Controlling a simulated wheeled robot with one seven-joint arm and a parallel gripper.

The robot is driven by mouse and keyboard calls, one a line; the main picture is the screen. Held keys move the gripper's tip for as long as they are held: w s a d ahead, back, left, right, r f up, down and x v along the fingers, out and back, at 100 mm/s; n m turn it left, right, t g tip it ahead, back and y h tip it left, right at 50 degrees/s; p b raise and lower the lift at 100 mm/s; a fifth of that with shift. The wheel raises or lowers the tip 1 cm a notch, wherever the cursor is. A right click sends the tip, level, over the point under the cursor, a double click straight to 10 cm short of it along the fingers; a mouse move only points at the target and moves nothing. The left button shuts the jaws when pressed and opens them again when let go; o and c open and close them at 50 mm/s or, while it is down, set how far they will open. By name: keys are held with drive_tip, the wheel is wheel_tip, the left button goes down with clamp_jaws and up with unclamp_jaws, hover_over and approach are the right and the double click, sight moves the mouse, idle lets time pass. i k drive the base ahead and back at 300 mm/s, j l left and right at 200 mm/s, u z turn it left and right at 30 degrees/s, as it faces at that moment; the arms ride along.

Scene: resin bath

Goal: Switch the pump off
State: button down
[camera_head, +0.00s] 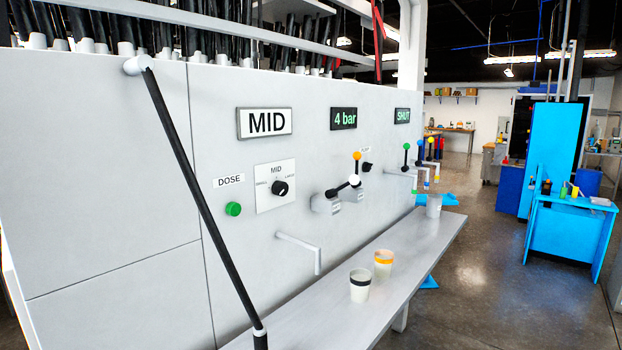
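The pump control seems to be the small black knob (367,167) on the grey machine panel (250,100). A small label (365,149) above it looks like "PUMP", but it is too small to read surely. The knob's setting is too small to make out. A lit sign (344,118) reads "4 bar", and another sign (402,116) reads "SHUT". The orange-ball lever stands up in front of the panel, left of the knob. My gripper is not in view.
A long black rod (200,195) slants down from a white pivot across the near panel. A green button (233,209) labelled DOSE and a MID dial (280,188) sit left. Two cups (360,286) (383,264) stand on the shelf (330,310). Open floor (490,290) lies right.

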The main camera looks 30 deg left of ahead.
sight(367, 166)
drive_tip(key=i+j+u, duration=0.2)
drive_tip(key=i+u, duration=0.15)
drive_tip(key=i, duration=0.2)
drive_tip(key=i+u, duration=0.4)
drive_tip(key=i, duration=0.15)
